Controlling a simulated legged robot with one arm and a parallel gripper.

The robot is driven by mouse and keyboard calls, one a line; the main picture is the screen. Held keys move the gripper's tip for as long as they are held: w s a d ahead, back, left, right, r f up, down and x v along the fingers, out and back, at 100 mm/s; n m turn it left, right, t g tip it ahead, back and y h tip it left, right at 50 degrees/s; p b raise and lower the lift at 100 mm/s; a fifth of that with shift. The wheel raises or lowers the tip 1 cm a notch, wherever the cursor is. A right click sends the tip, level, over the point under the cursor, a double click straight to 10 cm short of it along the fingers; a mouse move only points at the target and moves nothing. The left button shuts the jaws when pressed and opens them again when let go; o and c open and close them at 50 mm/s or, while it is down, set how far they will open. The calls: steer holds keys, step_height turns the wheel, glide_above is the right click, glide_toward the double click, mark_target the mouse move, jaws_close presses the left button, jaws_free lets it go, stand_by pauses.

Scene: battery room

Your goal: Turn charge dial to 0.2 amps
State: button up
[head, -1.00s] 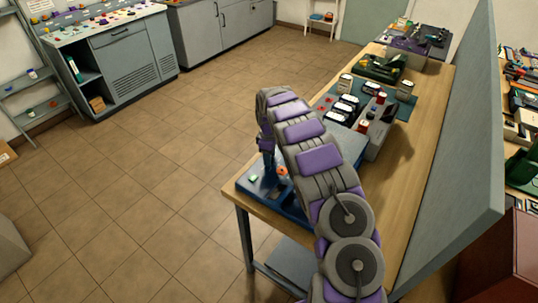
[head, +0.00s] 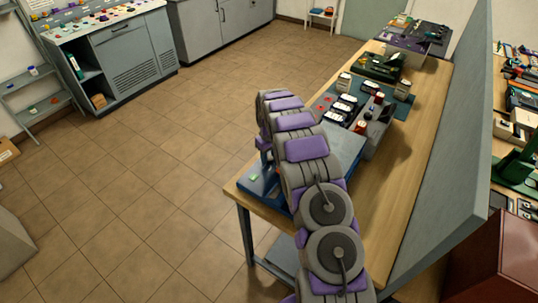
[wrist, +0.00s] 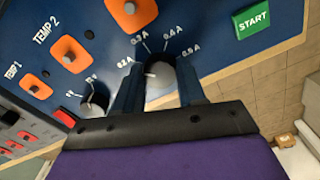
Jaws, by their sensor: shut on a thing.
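The charge dial (wrist: 160,72) is a dark round knob on the blue charger panel (wrist: 196,20), seen in the wrist view. Printed labels from 0.2 A to 0.5 A arc around it. A pale mark shows on the dial's left side; the fingers crowd it, so its exact setting is hard to read. My gripper (wrist: 158,84) has one finger on each side of the dial and is shut on it. In the head view the blue charger (head: 258,190) sits at the bench's near corner, and my arm hides the dial and fingertips.
A second dark knob (wrist: 94,100), orange-backed TEMP knobs (wrist: 68,54) and a green START button (wrist: 252,18) are close by on the panel. Several batteries (head: 345,104) stand farther along the wooden bench (head: 405,150). A grey partition (head: 445,165) borders the bench's right side.

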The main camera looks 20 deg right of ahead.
mark_target(269, 157)
steer(key=shift+w, duration=0.1)
stand_by(0.4)
steer(key=o, duration=1.1)
steer(key=shift+c, duration=0.2)
steer(key=shift+r, duration=0.1)
step_height(269, 157, up, 17)
steer(key=p, duration=0.2)
steer(key=shift+r, duration=0.1)
